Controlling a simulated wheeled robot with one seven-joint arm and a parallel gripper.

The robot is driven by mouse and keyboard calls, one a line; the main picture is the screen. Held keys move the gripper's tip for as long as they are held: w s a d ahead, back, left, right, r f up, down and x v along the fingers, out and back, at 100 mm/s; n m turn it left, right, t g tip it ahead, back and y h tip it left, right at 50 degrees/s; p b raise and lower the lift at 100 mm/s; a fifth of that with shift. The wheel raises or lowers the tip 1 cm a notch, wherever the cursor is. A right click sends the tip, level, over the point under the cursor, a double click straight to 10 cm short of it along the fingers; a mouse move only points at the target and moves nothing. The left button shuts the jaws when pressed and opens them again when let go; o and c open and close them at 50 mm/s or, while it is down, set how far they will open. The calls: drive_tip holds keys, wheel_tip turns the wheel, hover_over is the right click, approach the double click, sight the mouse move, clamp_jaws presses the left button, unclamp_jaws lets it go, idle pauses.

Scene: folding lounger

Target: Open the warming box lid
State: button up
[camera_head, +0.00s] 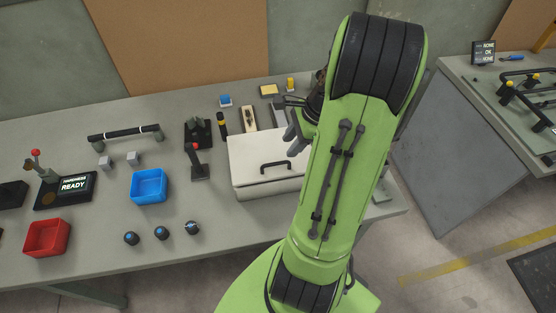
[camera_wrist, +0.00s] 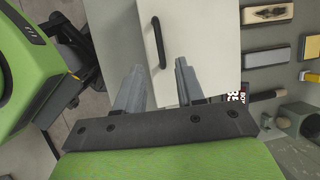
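The warming box (camera_head: 270,189) is a pale box on the grey bench, with its lid (camera_head: 256,148) down. A black bar handle (camera_head: 276,166) is on the lid, toward the near side. My gripper (camera_head: 293,136) is above the right part of the lid in the head view, partly hidden by my green arm. In the wrist view my gripper (camera_wrist: 158,84) is open and empty, its two grey fingers apart. The handle (camera_wrist: 159,42) lies just beyond the fingertips there, roughly between them and lengthwise. I see no contact with it.
Left of the box stand a black stand with a red knob (camera_head: 197,165), a blue bin (camera_head: 149,186), a red bin (camera_head: 47,238) and several dark round pieces (camera_head: 161,233). Behind the box lie a wooden brush-like block (camera_head: 249,118) and a black-and-yellow tool (camera_head: 221,124).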

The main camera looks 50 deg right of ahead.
sight(280, 163)
drive_tip(key=b+x, duration=0.1)
drive_tip(key=x, duration=0.7)
drive_tip(key=shift+a, duration=0.1)
clamp_jaws()
